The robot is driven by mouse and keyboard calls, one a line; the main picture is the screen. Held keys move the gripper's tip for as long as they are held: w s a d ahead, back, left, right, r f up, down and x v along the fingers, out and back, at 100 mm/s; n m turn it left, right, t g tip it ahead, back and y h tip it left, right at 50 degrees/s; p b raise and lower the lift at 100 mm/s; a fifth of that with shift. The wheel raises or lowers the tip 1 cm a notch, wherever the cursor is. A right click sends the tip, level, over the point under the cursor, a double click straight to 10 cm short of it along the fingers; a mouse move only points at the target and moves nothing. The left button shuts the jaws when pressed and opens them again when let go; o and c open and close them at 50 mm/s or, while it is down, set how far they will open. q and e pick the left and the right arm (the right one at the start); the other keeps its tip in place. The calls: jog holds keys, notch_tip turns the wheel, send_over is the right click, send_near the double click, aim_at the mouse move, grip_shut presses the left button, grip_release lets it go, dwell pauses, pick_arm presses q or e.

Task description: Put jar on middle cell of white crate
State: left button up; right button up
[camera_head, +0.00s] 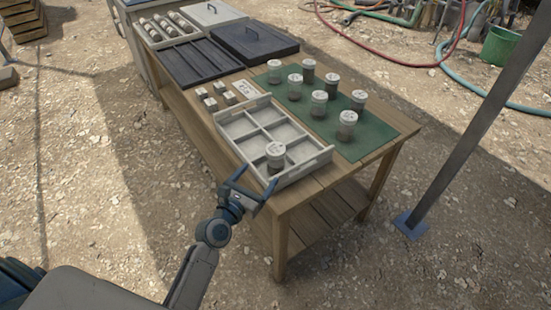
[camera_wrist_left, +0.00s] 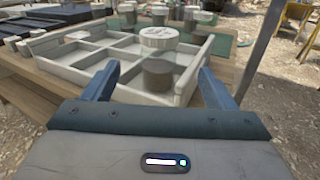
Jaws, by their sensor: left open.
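A jar with a white lid and dark contents (camera_head: 275,157) stands upright in a near-end cell of the white crate (camera_head: 316,162) on the wooden table. In the left wrist view the jar (camera_wrist_left: 158,72) appears between my fingers and beyond them, inside the crate (camera_wrist_left: 75,72). My left gripper (camera_head: 256,175) is open and empty at the near end of the crate, with its fingers pointing toward the jar. The crate is split by dividers into several cells, and the others I can see look empty. My right gripper is not in view.
Several similar jars (camera_head: 319,102) stand on a green mat (camera_head: 376,130) right of the crate. Small pale blocks (camera_head: 210,103) and a white card (camera_head: 245,89) lie beyond it. Dark trays (camera_head: 200,65) fill the far end. A slanted post (camera_head: 470,140) rises at right.

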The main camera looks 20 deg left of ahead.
aim_at(271, 158)
pick_arm(q)
jog(key=shift+n, duration=0.4)
jog(key=x, duration=0.6)
jog(key=shift+a+r, duration=0.2)
jog(key=x, duration=0.4)
jog(key=shift+w+d+r, duration=0.15)
jog(key=shift+r, duration=0.15)
jog(key=shift+w, duration=0.5)
jog(key=shift+s, duration=0.1)
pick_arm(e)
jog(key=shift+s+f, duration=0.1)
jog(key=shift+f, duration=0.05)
pick_arm(q)
jog(key=c, duration=1.6)
jog(key=shift+o, duration=0.2)
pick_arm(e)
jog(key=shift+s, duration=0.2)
pick_arm(q)
jog(key=shift+r, duration=0.2)
